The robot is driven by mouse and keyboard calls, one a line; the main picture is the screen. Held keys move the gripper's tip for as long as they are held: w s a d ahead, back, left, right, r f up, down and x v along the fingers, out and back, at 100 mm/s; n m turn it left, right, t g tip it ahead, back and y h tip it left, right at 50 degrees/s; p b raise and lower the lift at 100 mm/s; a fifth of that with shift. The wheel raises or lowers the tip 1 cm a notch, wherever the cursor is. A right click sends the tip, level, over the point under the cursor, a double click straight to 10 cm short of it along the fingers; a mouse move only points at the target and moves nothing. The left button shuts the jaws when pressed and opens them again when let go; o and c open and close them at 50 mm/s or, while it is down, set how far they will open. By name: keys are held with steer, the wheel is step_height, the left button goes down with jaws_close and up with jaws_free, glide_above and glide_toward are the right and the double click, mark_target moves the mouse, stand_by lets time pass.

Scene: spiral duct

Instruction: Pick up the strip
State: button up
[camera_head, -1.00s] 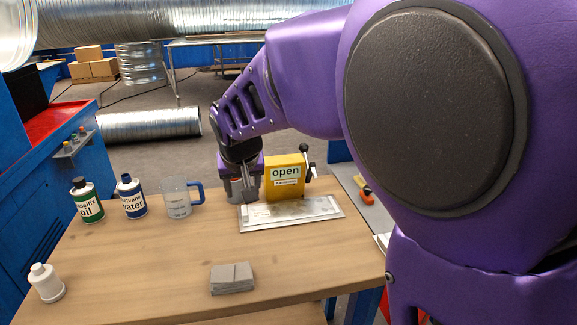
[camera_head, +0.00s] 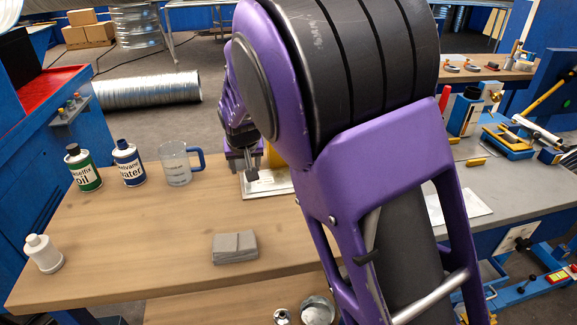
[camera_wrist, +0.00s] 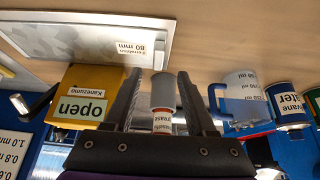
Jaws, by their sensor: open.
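A flat, pale metal strip (camera_head: 268,186) lies on the wooden table, partly hidden behind my arm in the head view. In the wrist view the strip (camera_wrist: 75,33) shows large at the upper left, with a white label reading 80 mm. My gripper (camera_head: 245,168) is over the table's far side, close to the strip's left end.
A yellow box marked "open" (camera_wrist: 95,95) stands by the strip. A measuring jug (camera_head: 176,165), a water can (camera_head: 129,163) and an oil can (camera_head: 83,168) stand to the left. A grey block (camera_head: 235,247) and a white bottle (camera_head: 43,254) are nearer. The table's middle is bare.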

steer(key=b+x, duration=0.1)
steer(key=x, duration=0.4)
steer(key=shift+w+d+f, duration=0.15)
steer(key=shift+f, duration=0.25)
jaws_close()
